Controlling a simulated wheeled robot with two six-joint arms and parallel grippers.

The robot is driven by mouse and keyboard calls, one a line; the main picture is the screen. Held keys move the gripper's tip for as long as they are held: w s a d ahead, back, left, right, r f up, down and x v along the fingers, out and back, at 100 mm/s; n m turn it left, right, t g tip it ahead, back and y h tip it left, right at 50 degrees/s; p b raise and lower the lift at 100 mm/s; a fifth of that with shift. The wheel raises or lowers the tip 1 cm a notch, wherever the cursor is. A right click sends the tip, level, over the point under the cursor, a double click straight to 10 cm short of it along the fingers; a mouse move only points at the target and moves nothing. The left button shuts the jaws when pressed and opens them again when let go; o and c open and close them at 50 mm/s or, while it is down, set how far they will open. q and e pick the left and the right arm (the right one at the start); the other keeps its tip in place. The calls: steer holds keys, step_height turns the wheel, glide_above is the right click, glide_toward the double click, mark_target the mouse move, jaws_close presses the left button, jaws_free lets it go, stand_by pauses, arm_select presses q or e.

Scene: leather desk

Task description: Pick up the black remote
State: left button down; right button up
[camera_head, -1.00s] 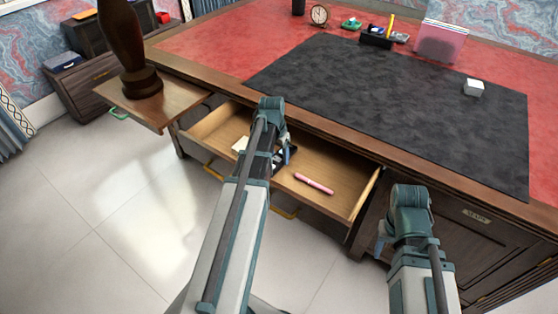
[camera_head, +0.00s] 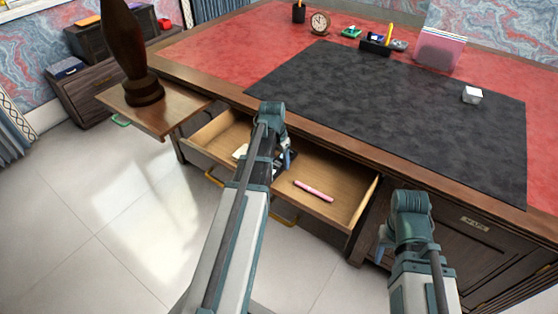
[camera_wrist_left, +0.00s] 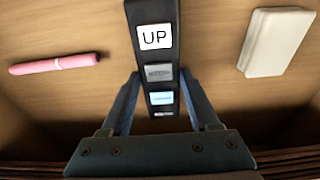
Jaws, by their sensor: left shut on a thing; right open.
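The black remote (camera_wrist_left: 153,60) shows in the left wrist view, with a white "UP" label and smaller labels below it. My left gripper (camera_wrist_left: 165,98) is shut on it, one finger on each side. In the head view my left gripper (camera_head: 283,160) is inside the open drawer (camera_head: 345,190), and my own arm hides most of the remote there. I cannot tell whether the remote still touches the drawer floor. My right gripper (camera_head: 384,245) is open and empty, in front of the desk at the right.
A pink pen (camera_head: 314,191) lies in the drawer to the right of my left gripper; a white block (camera_wrist_left: 275,42) lies on the other side. The desk edge and black mat (camera_head: 400,110) are beyond. A wooden pull-out shelf (camera_head: 180,105) holds a dark brown statue (camera_head: 128,45).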

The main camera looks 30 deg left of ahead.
step_height(320, 180, up, 17)
steer(key=p, duration=1.6)
steer(key=shift+f, duration=0.15)
